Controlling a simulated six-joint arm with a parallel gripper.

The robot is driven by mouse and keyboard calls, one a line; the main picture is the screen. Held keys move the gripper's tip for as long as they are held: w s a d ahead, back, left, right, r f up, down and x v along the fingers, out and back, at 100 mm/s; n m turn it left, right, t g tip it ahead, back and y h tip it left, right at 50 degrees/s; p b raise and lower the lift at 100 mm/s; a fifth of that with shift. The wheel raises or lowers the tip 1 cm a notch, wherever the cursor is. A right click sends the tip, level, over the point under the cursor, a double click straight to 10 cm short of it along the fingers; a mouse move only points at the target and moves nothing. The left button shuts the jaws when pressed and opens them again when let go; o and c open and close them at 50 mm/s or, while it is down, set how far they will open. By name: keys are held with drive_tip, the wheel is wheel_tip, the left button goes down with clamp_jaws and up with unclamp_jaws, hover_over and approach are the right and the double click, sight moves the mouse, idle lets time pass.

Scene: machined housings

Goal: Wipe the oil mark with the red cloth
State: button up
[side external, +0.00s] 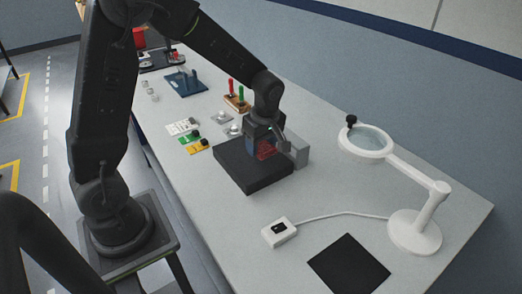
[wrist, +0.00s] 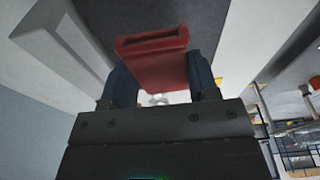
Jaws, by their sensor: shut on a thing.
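The red cloth (side external: 266,150) is between the fingers of my gripper (side external: 262,152), low over the dark square pad (side external: 238,172) at its far right part. In the wrist view the red cloth (wrist: 158,62) is a folded piece with a raised lip, held between the two dark blue fingers of my gripper (wrist: 160,80). The fingers are shut on it. I cannot tell whether the cloth touches the pad. I see no oil mark in either view; it may be hidden under the cloth or gripper.
A grey block (side external: 299,152) stands close to the right of my gripper. A white magnifier lamp (side external: 413,230) stands at right, its lens ring (side external: 366,143) behind. A white switch box (side external: 279,232) and a black mat (side external: 348,264) lie in front. Red and green-handled tools (side external: 237,98) stand behind.

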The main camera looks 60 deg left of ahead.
drive_tip(key=shift+r, duration=1.7)
